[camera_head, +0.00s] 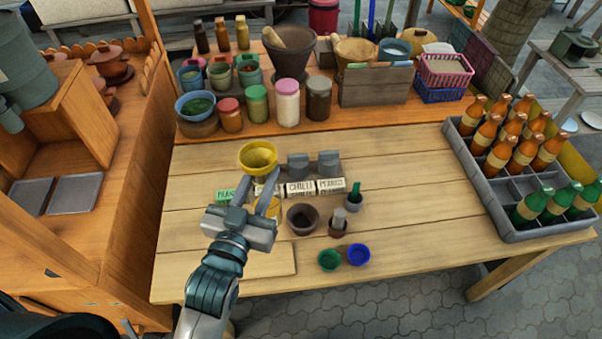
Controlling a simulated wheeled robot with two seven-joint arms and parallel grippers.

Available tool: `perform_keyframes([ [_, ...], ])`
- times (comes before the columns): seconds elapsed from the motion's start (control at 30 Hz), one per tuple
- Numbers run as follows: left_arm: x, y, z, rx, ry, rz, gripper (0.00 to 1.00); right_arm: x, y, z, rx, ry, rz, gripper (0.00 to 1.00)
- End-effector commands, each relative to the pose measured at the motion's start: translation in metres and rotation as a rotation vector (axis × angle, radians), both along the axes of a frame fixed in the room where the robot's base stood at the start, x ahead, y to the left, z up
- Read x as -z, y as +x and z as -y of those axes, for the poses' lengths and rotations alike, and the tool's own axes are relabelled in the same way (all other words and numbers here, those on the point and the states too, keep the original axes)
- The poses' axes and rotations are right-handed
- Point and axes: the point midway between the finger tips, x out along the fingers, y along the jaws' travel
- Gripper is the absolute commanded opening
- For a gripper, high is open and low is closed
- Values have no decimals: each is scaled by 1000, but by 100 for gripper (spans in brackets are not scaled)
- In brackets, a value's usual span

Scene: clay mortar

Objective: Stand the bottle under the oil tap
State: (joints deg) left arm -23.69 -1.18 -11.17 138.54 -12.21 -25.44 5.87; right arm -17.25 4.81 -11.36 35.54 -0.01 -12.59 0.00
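Several amber bottles (495,155) and several green bottles (530,207) stand upright in a grey divided crate (520,237) at the table's right end. A grey-green drum (22,62) sits on a wooden stand at the far left. A small spout-like part (10,117) low on it may be the tap; the picture edge cuts it off. My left gripper (259,184) is over the front left of the table with its fingers apart. A yellow bowl (257,158) is just beyond the fingertips; I cannot tell whether they touch. My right gripper is not in view.
Jars (288,102) and a mortar (290,52) line the raised back shelf.

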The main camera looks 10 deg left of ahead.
Motion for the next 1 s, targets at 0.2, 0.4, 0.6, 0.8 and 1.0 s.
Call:
perform_keyframes([
  [0.2, 23, -13, -27, -51, 4, 1, 0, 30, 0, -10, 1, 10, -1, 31],
  [0.4, 43, -18, -36, -70, 6, 2, 0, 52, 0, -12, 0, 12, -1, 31],
  [0.6, 58, -20, -40, -78, 6, 2, 0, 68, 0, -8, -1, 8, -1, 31],
  [0.8, 59, -21, -41, -80, 6, 2, 0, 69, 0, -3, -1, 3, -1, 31],
  [1.0, 58, -21, -41, -80, 6, 2, 0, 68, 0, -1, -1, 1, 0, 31],
])
